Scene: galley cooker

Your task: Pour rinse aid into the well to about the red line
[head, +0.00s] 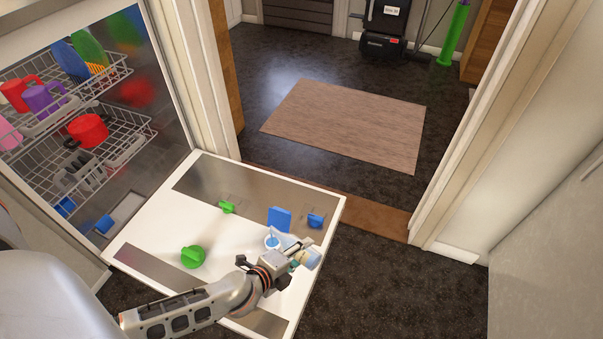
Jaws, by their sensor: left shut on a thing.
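The open dishwasher door (235,250) lies flat with its white inner face up. The well (272,242) is a small round opening with a blue and white rim, just in front of a raised blue lid (279,219). My left gripper (301,252) is shut on a pale blue and white bottle (312,259) just right of the well. The bottle looks tilted, with its narrow end toward the well. The gripper hides part of the bottle. I cannot make out the red line, the liquid level or any stream. My right gripper is out of view.
A green round cap (192,257), a small green piece (227,207) and a blue piece (315,221) are on the door. Loaded dish racks (108,128) stand at left. A doorway with a rug (345,125) lies beyond, and a pale wall panel (555,240) is at right.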

